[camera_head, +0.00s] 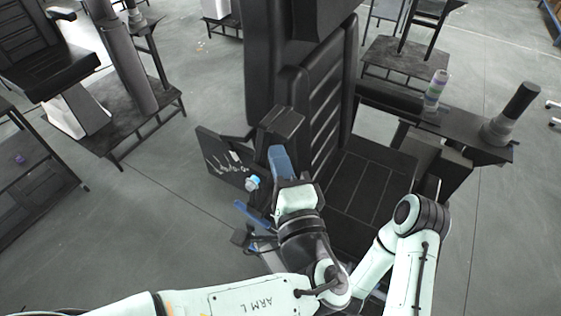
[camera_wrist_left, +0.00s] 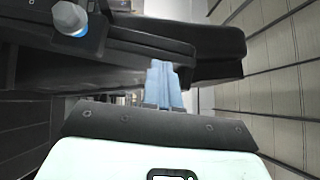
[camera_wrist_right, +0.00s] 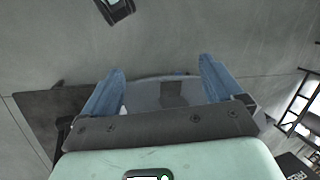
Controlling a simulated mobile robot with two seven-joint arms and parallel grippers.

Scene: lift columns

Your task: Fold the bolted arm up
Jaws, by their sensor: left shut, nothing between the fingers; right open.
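The black padded arm (camera_head: 284,122) is beside the seat's backrest in the head view; its exact tilt is hard to tell. In the left wrist view the dark arm (camera_wrist_left: 215,55) crosses the picture. A blue-and-white knob (camera_head: 252,182) is left of my left gripper and also shows in the left wrist view (camera_wrist_left: 70,18). My left gripper (camera_head: 280,160) is shut and empty, its blue fingers against or just under the arm; the exact contact is unclear.
The black seat (camera_head: 365,190) and ribbed backrest (camera_head: 325,95) are close on the right. A dark panel (camera_head: 222,160) stands left of the arm. A banded cylinder (camera_head: 435,92) stands on the right-hand ledge. Open floor (camera_head: 150,215) lies to the left.

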